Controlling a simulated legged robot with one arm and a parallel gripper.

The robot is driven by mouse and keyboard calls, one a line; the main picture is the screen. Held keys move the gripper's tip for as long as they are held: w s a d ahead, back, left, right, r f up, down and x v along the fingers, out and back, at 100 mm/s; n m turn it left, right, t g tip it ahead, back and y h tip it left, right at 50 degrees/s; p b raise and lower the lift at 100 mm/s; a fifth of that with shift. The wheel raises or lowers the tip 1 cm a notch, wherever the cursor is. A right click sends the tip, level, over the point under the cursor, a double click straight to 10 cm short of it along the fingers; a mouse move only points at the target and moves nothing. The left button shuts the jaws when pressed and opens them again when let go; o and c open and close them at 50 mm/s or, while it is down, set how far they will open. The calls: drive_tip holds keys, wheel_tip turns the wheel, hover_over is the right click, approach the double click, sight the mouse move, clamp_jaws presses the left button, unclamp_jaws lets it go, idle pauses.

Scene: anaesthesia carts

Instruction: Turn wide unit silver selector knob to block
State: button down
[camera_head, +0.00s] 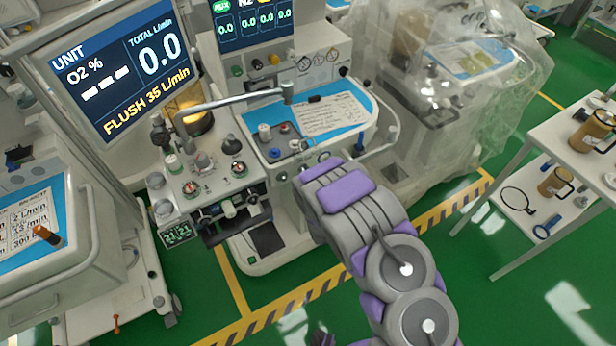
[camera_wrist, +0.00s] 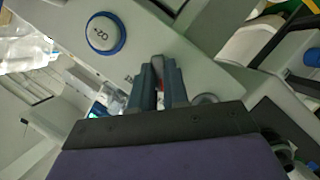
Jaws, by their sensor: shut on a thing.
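My gripper (camera_wrist: 164,75) is shut at the panel of the wide unit (camera_wrist: 195,50), its two dark blue-grey fingers close together. A small grey piece with a red mark shows between the fingers; it appears to be the silver selector knob, mostly hidden by them. Its pointer and setting cannot be read. In the head view my purple and grey wrist reaches the right front edge of the wide unit (camera_head: 357,112) and hides the fingertips.
A blue-ringed O2+ button (camera_wrist: 105,35) sits left of my fingers. A round silver part (camera_wrist: 205,98) is just right of them. A curved rail (camera_head: 385,140) runs near my wrist. A white side table (camera_head: 540,140) stands at the right; green floor lies between.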

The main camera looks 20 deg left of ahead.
drive_tip(key=shift+s+f, duration=0.1)
drive_tip(key=shift+f, duration=0.05)
drive_tip(key=c, duration=1.1)
unclamp_jaws()
drive_tip(key=shift+a, duration=0.1)
drive_tip(key=p+v, duration=0.9)
drive_tip(key=v, duration=0.8)
drive_tip(key=shift+p, duration=0.3)
